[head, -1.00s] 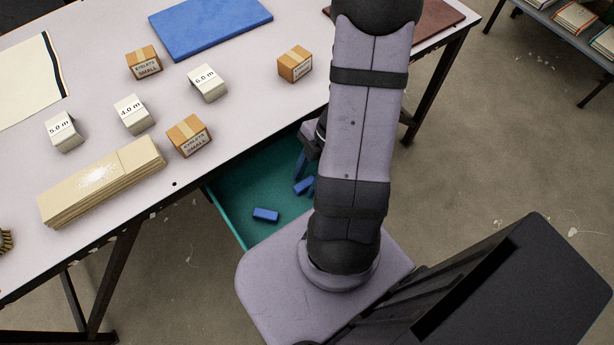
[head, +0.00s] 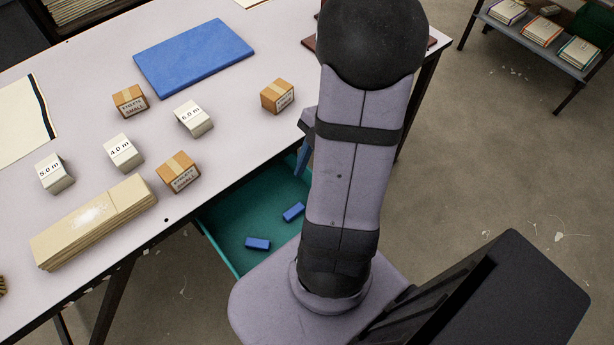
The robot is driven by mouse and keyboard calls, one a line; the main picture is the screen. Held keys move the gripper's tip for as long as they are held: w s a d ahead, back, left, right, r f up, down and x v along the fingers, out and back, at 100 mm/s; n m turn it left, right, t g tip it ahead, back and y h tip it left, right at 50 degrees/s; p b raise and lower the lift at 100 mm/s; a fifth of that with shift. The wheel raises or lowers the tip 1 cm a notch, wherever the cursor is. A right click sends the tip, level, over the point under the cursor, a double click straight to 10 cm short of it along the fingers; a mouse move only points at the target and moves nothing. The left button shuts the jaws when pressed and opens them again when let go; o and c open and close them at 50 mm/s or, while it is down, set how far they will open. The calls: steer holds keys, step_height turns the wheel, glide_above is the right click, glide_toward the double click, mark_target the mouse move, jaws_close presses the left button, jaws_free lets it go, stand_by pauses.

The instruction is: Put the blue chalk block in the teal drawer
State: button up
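The teal drawer (head: 222,214) is pulled out below the table's edge. Two blue chalk blocks lie apart on its floor: one block (head: 258,244) near the front, the other block (head: 293,212) farther back and tilted in the picture. My gripper (head: 303,160) is above the back part of the drawer, mostly hidden behind my arm. One blue finger shows, pointing down, clear of both blocks. The other finger is hidden, so the opening between them cannot be seen.
The table (head: 225,150) holds small cardboard boxes (head: 178,172), white labelled blocks (head: 123,152), a stack of tan strips (head: 92,222) and a blue mat (head: 194,57). A shelf (head: 540,40) with books stands at the back right. My arm hides the drawer's right side.

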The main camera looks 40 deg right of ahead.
steer(key=shift+a, duration=0.1)
steer(key=w+a+r+m+h, duration=0.1)
steer(key=a+m+h, duration=0.3)
steer(key=a+m, duration=0.9)
steer(key=shift+r+m, duration=0.5)
steer(key=shift+m, duration=2)
steer(key=shift+w, duration=0.1)
step_height(320, 180, up, 21)
steer(key=p, duration=2.1)
